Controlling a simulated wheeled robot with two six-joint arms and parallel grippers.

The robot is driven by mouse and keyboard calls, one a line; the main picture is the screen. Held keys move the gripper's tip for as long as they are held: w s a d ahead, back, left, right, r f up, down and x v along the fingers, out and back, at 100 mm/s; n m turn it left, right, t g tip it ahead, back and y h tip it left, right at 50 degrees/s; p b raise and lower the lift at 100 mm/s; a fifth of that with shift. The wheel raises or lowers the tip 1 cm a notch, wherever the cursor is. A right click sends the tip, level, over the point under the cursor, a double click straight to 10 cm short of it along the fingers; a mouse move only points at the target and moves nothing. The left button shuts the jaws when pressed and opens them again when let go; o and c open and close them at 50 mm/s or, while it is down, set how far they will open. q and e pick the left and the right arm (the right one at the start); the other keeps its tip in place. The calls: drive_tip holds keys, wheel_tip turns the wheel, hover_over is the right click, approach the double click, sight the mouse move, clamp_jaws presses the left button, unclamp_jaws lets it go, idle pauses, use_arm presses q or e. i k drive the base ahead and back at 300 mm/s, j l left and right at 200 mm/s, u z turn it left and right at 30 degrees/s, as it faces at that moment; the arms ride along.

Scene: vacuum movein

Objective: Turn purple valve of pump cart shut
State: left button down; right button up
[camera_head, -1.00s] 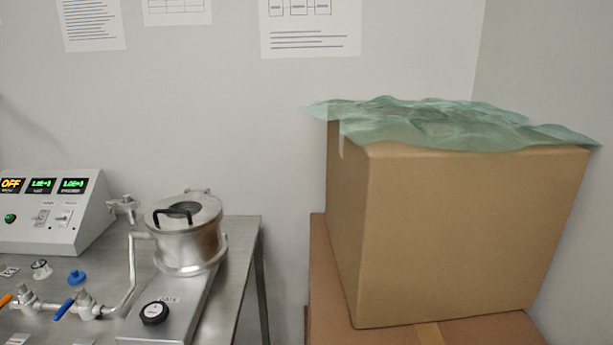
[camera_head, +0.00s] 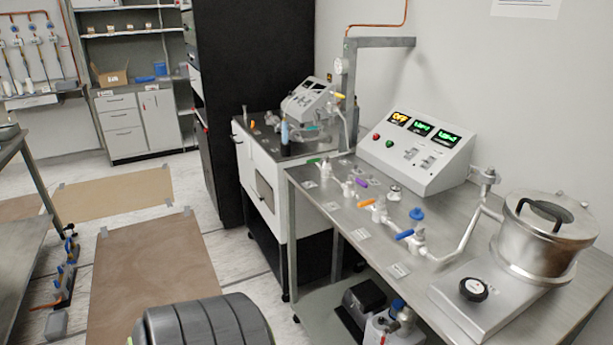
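The purple valve (camera_head: 361,182) is a small purple lever handle on the pipe line of the pump cart (camera_head: 420,286), in the middle of the view. It sits between a green-handled valve (camera_head: 317,161) on the left and an orange-handled valve (camera_head: 366,203) on the right. A blue-handled valve (camera_head: 404,234) is further right. The purple handle is too small to tell its exact angle to the pipe. Neither of my grippers is in view.
A control box (camera_head: 417,150) with lit displays stands at the cart's back. A metal pot (camera_head: 546,232) is at its right end. A second cart (camera_head: 270,180) and a black cabinet (camera_head: 240,90) stand behind. Brown floor mats (camera_head: 150,260) lie left, with a metal bench at the left edge.

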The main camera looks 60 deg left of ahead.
sight(351, 176)
drive_tip(key=j+u, duration=0.15)
drive_tip(key=u, duration=0.3)
drive_tip(key=j+u, duration=0.1)
drive_tip(key=u, duration=0.4)
drive_tip(key=i+u, duration=0.1)
drive_tip(key=u, duration=0.35)
drive_tip(key=i+j+u, duration=0.1)
drive_tip(key=i+j, duration=0.15)
